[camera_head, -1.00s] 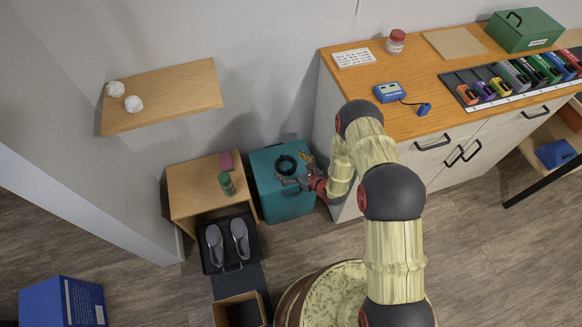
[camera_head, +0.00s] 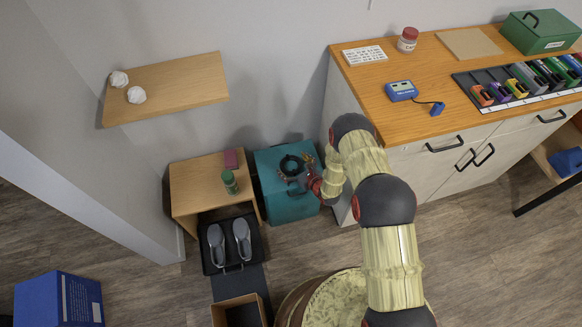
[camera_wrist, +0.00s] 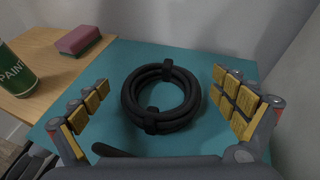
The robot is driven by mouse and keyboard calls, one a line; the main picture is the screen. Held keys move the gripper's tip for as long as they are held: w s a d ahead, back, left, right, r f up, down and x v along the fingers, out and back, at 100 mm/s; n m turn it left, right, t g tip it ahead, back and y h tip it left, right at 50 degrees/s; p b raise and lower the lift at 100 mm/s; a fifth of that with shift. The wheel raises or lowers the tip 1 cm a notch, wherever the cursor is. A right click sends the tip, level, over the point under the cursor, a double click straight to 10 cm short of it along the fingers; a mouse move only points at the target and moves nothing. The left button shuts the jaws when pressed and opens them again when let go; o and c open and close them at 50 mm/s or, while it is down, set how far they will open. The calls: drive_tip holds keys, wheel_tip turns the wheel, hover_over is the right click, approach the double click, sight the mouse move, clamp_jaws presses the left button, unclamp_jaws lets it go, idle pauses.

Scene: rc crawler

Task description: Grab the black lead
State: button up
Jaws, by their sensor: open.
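The black lead (camera_wrist: 126,101) is a coiled ring with two dark ties, lying flat on top of the teal box (camera_wrist: 205,58). In the head view the lead (camera_head: 284,164) shows as a dark loop on the teal box (camera_head: 290,208), partly hidden by my gripper. My gripper (camera_head: 300,172) is over the box top. In the wrist view my gripper (camera_wrist: 165,108) is open, with yellow-padded fingers on the left and right of the coil. The coil lies between them, with a gap on each side. I cannot tell the height of the fingertips above it.
A wooden side table (camera_head: 195,190) adjoins the box on the left, holding a green paint can (camera_head: 230,182) and a pink sponge-like block (camera_head: 231,159). The wall is close behind. A cabinet (camera_head: 350,100) stands to the right. Grey shoes (camera_head: 242,238) sit on a black tray below.

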drive_tip(key=c, duration=1.3)
drive_tip(key=shift+r, duration=0.1)
drive_tip(key=shift+c, duration=0.2)
